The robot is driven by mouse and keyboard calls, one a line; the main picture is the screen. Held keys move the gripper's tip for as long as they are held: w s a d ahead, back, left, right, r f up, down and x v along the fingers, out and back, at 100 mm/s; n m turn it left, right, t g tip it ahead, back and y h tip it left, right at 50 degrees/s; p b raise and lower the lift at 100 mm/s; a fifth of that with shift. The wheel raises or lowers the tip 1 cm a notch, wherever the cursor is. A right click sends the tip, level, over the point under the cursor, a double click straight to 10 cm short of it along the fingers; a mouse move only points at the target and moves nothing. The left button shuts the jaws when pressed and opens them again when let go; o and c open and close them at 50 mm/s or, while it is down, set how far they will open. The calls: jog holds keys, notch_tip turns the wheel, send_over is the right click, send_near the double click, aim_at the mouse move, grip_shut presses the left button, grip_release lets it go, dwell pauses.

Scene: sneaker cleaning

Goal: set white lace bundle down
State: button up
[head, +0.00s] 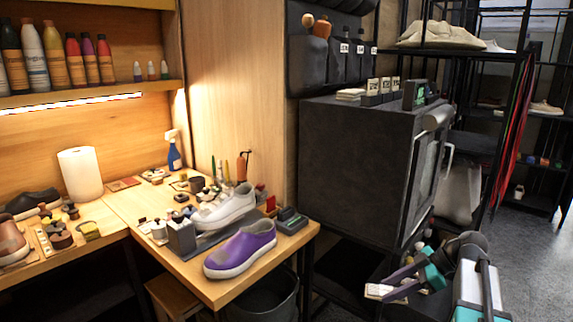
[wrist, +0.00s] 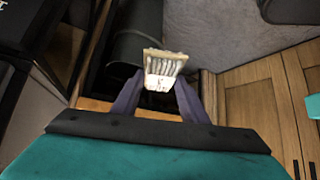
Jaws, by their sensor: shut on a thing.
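The white lace bundle (head: 385,292) is a small pale pack at the tip of my gripper (head: 392,283), at the lower right of the head view. In the wrist view the lace bundle (wrist: 163,67) shows pale parallel strands and a light band. My gripper (wrist: 160,92) is shut on it, with one dark purple finger on each side. It is held in the air, to the right of the wooden workbench (head: 226,296) and in front of the dark cabinet.
A purple shoe (head: 240,252) and a white sneaker (head: 224,207) occupy the bench corner, among small bottles and brushes. A dark bin (head: 268,300) stands below the bench edge. The dark cabinet (head: 350,165) stands behind my arm. Open grey floor (head: 535,255) lies at right.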

jog(key=w+a+r+m+t+h, duration=0.1)
jog(key=w+a+r+m+t, duration=0.15)
jog(key=a+r, duration=0.55)
jog(key=w+a+r+m+t+h, duration=0.1)
jog(key=w+a+r+m, duration=0.25)
jog(key=a+r, duration=0.4)
jog(key=w+d+m+t+h+p, duration=0.1)
jog(key=m, duration=0.1)
jog(key=w+r+m+h+p, duration=0.1)
jog(key=m+h+p, duration=0.1)
jog(key=w+d+m+t+h+p, duration=0.1)
jog(key=w+m+h+p, duration=0.1)
jog(key=m, duration=0.1)
jog(key=shift+d+r+t, duration=0.15)
jog(key=shift+d+t, duration=0.2)
jog(key=shift+w+m+h+p, duration=0.15)
jog(key=shift+m+h+p, duration=0.15)
jog(key=shift+p, duration=0.55)
jog(key=p, duration=0.3)
jog(key=shift+w+f+m+h, duration=0.2)
jog(key=shift+w+m+h, duration=0.1)
jog(key=shift+m, duration=0.1)
jog(key=shift+a+f+p, duration=0.1)
jog(key=shift+f+p, duration=0.1)
jog(key=shift+p, duration=0.65)
